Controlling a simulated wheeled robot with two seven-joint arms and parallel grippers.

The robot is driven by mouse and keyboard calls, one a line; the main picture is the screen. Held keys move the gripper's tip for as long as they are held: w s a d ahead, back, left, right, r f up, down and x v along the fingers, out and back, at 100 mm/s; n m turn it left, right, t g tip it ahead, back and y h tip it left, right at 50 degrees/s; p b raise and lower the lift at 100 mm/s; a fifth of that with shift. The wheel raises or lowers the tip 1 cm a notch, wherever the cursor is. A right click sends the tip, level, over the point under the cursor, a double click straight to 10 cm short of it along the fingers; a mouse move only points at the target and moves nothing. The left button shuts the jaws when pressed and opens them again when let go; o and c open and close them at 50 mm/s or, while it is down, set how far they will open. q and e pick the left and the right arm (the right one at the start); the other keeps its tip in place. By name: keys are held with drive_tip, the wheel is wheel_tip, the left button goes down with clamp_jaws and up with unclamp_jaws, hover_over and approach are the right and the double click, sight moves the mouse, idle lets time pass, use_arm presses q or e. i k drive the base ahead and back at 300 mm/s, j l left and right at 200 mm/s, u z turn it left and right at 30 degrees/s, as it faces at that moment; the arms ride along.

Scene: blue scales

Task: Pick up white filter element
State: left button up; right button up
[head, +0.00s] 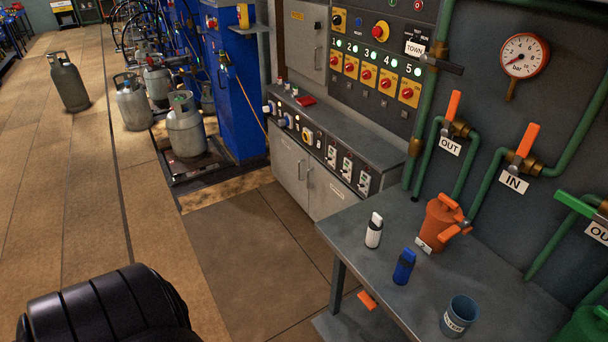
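The white filter element (374,232) stands upright near the left edge of the grey workbench (435,275). It is a small white cylinder with a dark band below its light top. A similar blue element (404,267) stands in front of it and to its right, apart from it. Neither gripper shows in the head view. Nothing touches the white element.
An orange canister (437,224) stands right of the white element. A blue-grey open cup with a label (459,316) stands near the front. Green pipes with orange valve handles (527,140) run behind the bench. A control cabinet (320,160) adjoins it.

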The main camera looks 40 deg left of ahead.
sight(375, 224)
drive_tip(key=u, duration=0.85)
drive_tip(key=z, duration=0.4)
drive_tip(key=i+j+z, duration=0.15)
drive_tip(key=j+z, duration=0.25)
drive_tip(key=i+j+z, duration=0.1)
drive_tip(key=j+z, duration=0.7)
drive_tip(key=i+l, duration=0.05)
